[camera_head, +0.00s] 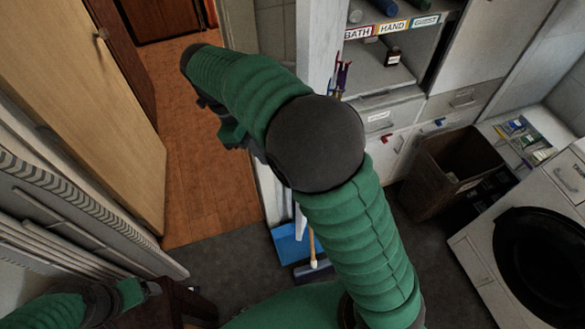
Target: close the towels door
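A towel compartment (420,68) stands open at the top, with shelf labels (392,27) reading bath, hand and guest. A grey panel (490,42) is to its right and a pale upright panel (316,45) to its left; I cannot tell which is the towels door. My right arm crosses the middle, its forearm pointing up and left; dark parts of my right gripper (212,104) show beneath it, fingers unclear. My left gripper (150,288) is low at the left, small and dark, far from the compartment. Neither gripper visibly touches a door.
A wooden door (75,90) stands open at the left beside a wooden floor (192,200). A blue dustpan (290,245) and a brush lie on the dark floor below my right arm. A brown bin (445,175) and a white washing machine (490,272) occupy the right.

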